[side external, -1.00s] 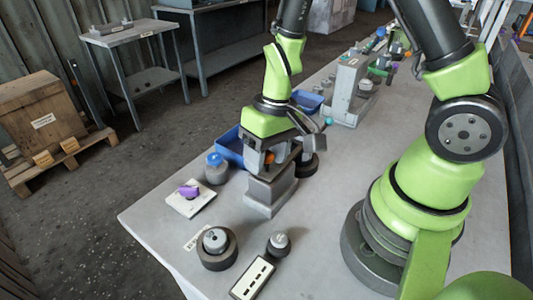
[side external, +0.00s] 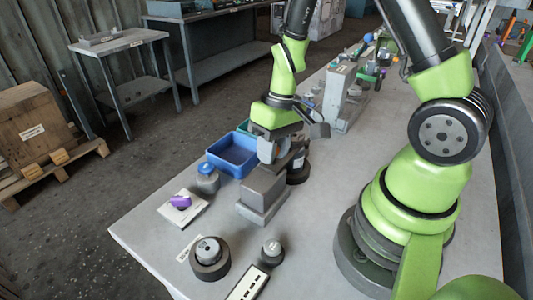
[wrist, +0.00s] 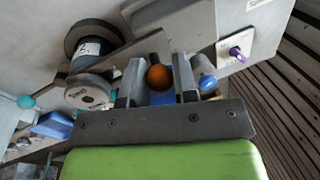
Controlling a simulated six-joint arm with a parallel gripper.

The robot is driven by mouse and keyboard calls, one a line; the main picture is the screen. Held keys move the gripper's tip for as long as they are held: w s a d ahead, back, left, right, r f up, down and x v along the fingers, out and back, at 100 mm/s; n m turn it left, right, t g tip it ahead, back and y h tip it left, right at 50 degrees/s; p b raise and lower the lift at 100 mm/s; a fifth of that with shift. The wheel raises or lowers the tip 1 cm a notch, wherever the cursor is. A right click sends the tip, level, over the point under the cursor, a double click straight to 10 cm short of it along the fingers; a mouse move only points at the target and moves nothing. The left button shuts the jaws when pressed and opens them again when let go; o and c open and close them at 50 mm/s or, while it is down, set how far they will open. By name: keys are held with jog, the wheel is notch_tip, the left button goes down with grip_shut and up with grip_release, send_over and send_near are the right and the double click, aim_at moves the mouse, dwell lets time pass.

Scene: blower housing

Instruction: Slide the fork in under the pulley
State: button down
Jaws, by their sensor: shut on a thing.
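In the wrist view the pulley, seemingly the grey marked disc (wrist: 88,92), sits above a dark round base (wrist: 93,38) on a white-labelled column. The fork (wrist: 132,56), a dark flat bar, reaches left between the disc and the base; its far end is partly hidden by the disc. My gripper (wrist: 158,82) appears shut on the fork's handle, with an orange ball between its fingers. In the side view my gripper (side external: 276,148) is above the back of the grey block (side external: 263,186), beside the dark stand (side external: 299,170); the fork is mostly hidden there.
A blue tray (side external: 233,153) and blue-capped jar (side external: 207,180) lie left of the block. A white plate (side external: 184,210) bears a purple piece. A dark ring part (side external: 210,259) and small grey knob (side external: 271,252) stand in front. A teal ball (wrist: 26,102) shows at wrist-view left.

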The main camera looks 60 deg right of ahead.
jog(key=shift+d, duration=0.3)
jog(key=c, duration=0.9)
grip_release()
jog(key=v, duration=1)
jog(key=shift+a+r, duration=0.1)
jog(key=shift+a, duration=0.1)
jog(key=s+a+r+m+t, duration=0.1)
jog(key=s+a+r+t, duration=0.5)
jog(key=s+r, duration=0.4)
jog(key=shift+a+r+m+t, duration=0.3)
jog(key=shift+r+m+t, duration=0.1)
jog(key=shift+r, duration=0.25)
